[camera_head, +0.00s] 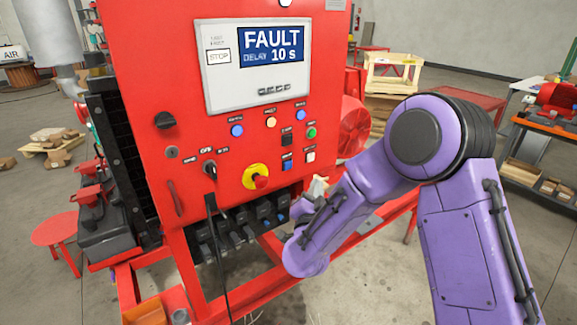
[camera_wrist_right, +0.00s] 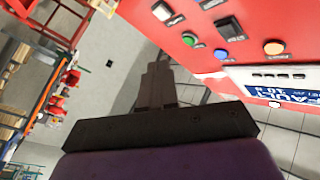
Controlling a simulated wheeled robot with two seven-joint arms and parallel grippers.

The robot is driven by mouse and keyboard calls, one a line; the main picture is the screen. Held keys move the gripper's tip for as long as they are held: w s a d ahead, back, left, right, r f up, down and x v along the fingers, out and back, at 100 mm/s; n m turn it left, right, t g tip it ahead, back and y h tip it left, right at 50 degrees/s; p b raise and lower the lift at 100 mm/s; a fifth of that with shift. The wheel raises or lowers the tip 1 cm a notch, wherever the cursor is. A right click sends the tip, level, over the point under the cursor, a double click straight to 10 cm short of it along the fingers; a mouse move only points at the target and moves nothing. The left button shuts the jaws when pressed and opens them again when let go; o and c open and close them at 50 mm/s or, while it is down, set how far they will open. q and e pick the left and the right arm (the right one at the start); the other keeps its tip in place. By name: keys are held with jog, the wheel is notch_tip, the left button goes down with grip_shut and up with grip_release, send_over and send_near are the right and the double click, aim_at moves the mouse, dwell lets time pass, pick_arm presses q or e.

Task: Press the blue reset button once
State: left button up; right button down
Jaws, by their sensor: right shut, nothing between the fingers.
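The red control panel (camera_head: 215,105) carries several blue controls: a round one (camera_head: 236,131) at left, a round one (camera_head: 300,115) at upper right, and a square one (camera_head: 287,165) lower down. Their labels are too small to read, so I cannot tell which is reset. In the right wrist view, the upper-right round blue button (camera_wrist_right: 221,54) sits between orange and green ones. The square blue one (camera_wrist_right: 210,3) is cut by the top edge. My right gripper (camera_head: 309,201) is below the panel's lower right buttons, partly hidden by its arm. Its dark fingers (camera_wrist_right: 158,68) are shut, empty and apart from the buttons.
The panel's display (camera_head: 270,60) reads FAULT, DELAY 10 s. A red knob on a yellow ring (camera_head: 259,179), a green button (camera_head: 311,132) and a white button (camera_head: 310,156) are close to the blue ones. A black cable (camera_head: 217,245) hangs in front. A red rail runs below.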

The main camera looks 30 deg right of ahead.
aim_at(288, 165)
jog(key=shift+w, duration=0.1)
jog(key=w+b, duration=0.1)
jog(key=w, duration=0.7)
jog(key=shift+w+a+b, duration=0.25)
jog(key=shift+a+b, duration=0.1)
jog(key=shift+a, duration=0.05)
jog(key=shift+w, duration=0.1)
dwell(1.5)
jog(key=shift+w, duration=0.35)
jog(key=shift+w+a, duration=0.1)
jog(key=shift+w, duration=0.3)
dwell(0.6)
jog(key=shift+s, duration=0.85)
jog(key=shift+s, duration=0.1)
